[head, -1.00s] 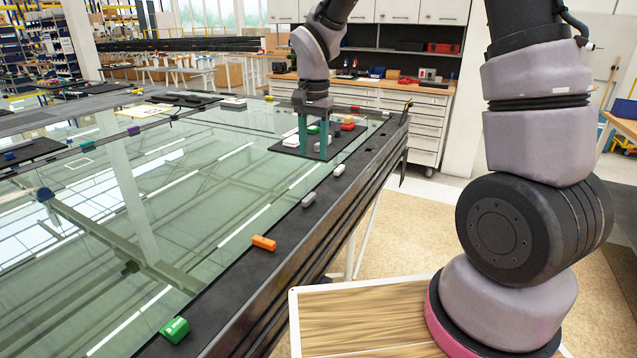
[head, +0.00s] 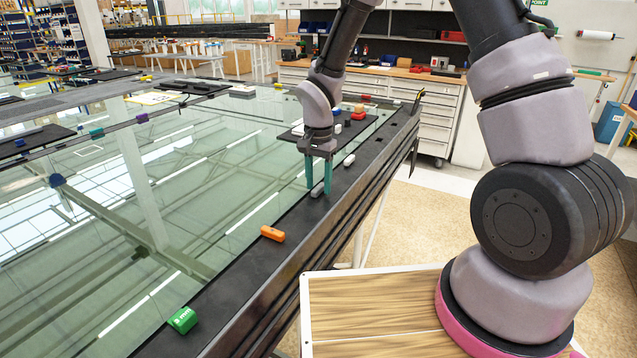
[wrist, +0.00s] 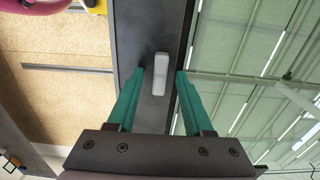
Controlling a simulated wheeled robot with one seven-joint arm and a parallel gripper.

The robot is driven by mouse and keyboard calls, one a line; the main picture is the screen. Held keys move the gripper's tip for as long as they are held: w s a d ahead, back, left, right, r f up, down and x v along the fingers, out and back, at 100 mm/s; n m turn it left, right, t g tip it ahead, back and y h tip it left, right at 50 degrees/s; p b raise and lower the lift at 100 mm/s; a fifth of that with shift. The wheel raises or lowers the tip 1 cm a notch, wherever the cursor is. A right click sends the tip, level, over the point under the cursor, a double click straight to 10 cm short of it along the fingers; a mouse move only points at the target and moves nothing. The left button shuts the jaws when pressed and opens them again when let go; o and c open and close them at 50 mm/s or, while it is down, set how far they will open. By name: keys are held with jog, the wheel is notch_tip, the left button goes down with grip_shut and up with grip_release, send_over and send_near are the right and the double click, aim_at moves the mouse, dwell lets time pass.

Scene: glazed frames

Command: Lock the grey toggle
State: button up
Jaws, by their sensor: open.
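The grey toggle (wrist: 159,75) is a small pale bar on the black frame edge. In the wrist view it lies between my two teal fingertips, with a gap on each side and its far end beyond the tips. My gripper (head: 318,190) is open, pointing down over the frame edge in the head view. There the fingers partly hide the toggle. A second, whiter bar (head: 349,160) sits farther along the same edge.
An orange block (head: 272,233) and a green block (head: 182,320) sit nearer on the same black edge. The glass pane (head: 205,205) lies to the left. A dark mat with several coloured blocks is behind my gripper. A wood-topped surface (head: 365,310) is at front.

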jog(key=shift+f, duration=0.1)
grip_shut()
jog(key=shift+n, duration=0.3)
jog(key=n, duration=1.3)
jog(key=shift+n, duration=2.2)
